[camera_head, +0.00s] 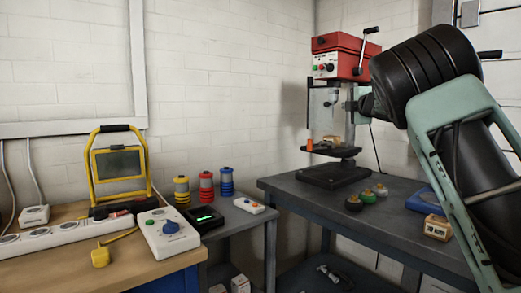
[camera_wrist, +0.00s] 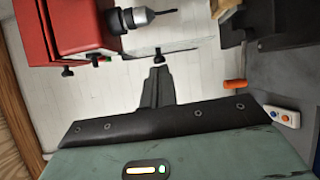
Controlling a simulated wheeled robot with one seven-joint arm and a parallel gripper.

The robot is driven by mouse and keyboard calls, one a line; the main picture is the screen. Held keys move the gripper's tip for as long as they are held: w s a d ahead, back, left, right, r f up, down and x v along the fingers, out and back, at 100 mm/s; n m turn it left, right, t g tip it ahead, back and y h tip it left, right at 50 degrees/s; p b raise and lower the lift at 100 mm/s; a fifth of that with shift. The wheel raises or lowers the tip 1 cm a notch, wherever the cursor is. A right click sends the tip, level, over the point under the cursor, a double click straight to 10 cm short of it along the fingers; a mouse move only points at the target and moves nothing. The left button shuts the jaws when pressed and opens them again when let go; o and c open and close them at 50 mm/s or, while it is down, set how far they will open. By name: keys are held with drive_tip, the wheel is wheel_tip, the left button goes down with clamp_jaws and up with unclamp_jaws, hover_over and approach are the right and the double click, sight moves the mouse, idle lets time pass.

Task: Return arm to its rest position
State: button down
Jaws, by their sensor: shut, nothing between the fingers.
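My arm (camera_head: 440,85) reaches in from the right in the head view, raised above the dark workbench (camera_head: 305,195). My gripper (camera_wrist: 158,75) shows in the wrist view with its fingers together and nothing between them. In the head view, the arm's dark end lies in front of or beside the red drill press (camera_head: 335,60); its fingers are hard to make out there. The press's red head (camera_wrist: 70,30) and metal chuck (camera_wrist: 140,17) also show near the top of the wrist view. I cannot tell the exact gap between gripper and press.
A yellow work light (camera_head: 118,165) and power strip (camera_head: 60,232) occupy the left table.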

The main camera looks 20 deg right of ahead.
drive_tip(key=s+a+f+m+g, duration=0.2)
drive_tip(key=a+f+m, duration=0.2)
drive_tip(key=a+f, duration=0.4)
drive_tip(key=s+a+f+m+g, duration=0.2)
drive_tip(key=s+a+f+m, duration=0.1)
drive_tip(key=a+f+m, duration=0.3)
drive_tip(key=s+a+f+g+y, duration=0.2)
drive_tip(key=s+a+f+g, duration=0.1)
drive_tip(key=s+a+f, duration=0.5)
drive_tip(key=s+a+f+g+y, duration=0.1)
drive_tip(key=s+a+f+g, duration=0.15)
drive_tip(key=s+a, duration=0.55)
drive_tip(key=s+a+f+g, duration=0.3)
drive_tip(key=s+a, duration=0.1)
drive_tip(key=s, duration=0.6)
drive_tip(key=s+a+f+g, duration=0.3)
drive_tip(key=s+a, duration=0.1)
drive_tip(key=s, duration=0.7)
drive_tip(key=s+a+f+g, duration=0.2)
drive_tip(key=s+a, duration=0.1)
drive_tip(key=s, duration=0.7)
wheel_tip(320, 180, up, 14)
drive_tip(key=p, duration=1.4)
drive_tip(key=shift+w+a+n+p, duration=0.2)
drive_tip(key=shift+w+n+p, duration=0.1)
drive_tip(key=shift+w+p, duration=0.1)
